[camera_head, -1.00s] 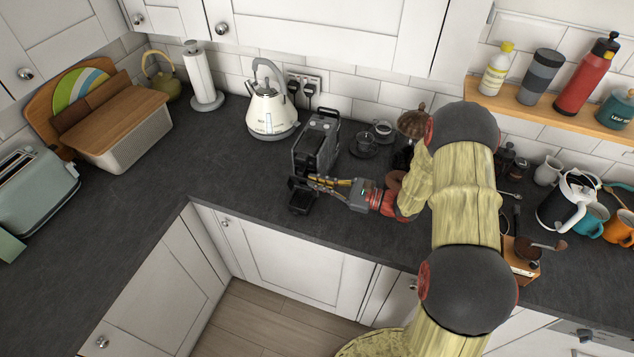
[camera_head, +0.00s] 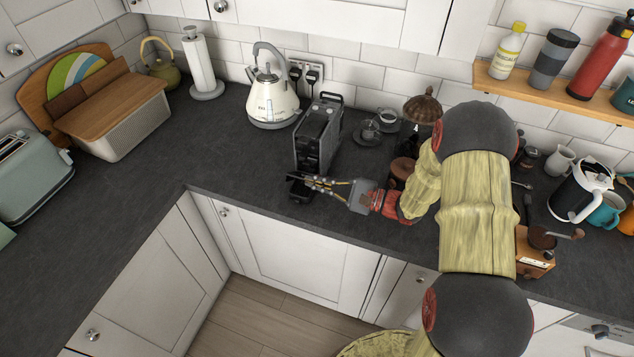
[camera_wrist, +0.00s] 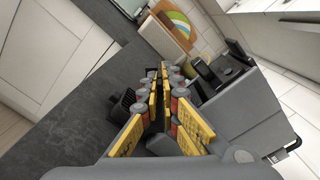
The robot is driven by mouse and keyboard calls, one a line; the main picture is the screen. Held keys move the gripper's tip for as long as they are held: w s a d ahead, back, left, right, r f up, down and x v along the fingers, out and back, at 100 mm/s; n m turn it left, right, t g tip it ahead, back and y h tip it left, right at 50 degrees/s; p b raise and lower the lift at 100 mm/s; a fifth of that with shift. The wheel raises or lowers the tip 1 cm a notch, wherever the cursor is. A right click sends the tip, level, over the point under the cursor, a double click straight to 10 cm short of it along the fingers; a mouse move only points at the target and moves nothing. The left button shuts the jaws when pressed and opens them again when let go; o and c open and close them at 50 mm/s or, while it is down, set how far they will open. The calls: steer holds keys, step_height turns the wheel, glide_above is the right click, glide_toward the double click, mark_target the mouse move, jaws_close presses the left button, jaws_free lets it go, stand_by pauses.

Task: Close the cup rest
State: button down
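The coffee machine (camera_head: 318,135) is a dark grey upright unit standing on the worktop. Its black cup rest (camera_head: 299,193) projects at the front foot, partly covered by my gripper. My gripper (camera_head: 300,179) reaches in from the right, with its fingertips over and beside the cup rest. In the wrist view, the yellow-padded fingers (camera_wrist: 160,78) lie close together with nothing seen held between them. The machine's grey side (camera_wrist: 240,106) is right of the fingers, and a black ridged part (camera_wrist: 122,104), apparently the cup rest, is left of them. Contact cannot be told.
The kettle (camera_head: 272,103) stands behind and left of the machine. Glass cups (camera_head: 367,134) on saucers and a brown-lidded grinder (camera_head: 422,108) stand to its right. Worktop left of the machine is clear up to the bread bin (camera_head: 128,132); the front edge is close.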

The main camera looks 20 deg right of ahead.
steer(key=f+n+b, duration=0.1)
steer(key=s+f+n+b, duration=0.1)
steer(key=b, duration=0.1)
steer(key=a+f+n+b, duration=0.1)
steer(key=shift+s+n+b, duration=0.15)
steer(key=shift+n+b, duration=0.15)
steer(key=shift+b, duration=0.1)
steer(key=f+n+b, duration=0.1)
steer(key=b, duration=0.1)
steer(key=n+b, duration=0.2)
steer(key=shift+s+a+f, duration=0.15)
steer(key=shift+s+f, duration=0.1)
steer(key=shift+f, duration=0.15)
steer(key=shift+b, duration=0.35)
steer(key=c, duration=2.3)
jaws_free()
steer(key=v, duration=1.2)
steer(key=shift+c, duration=0.4)
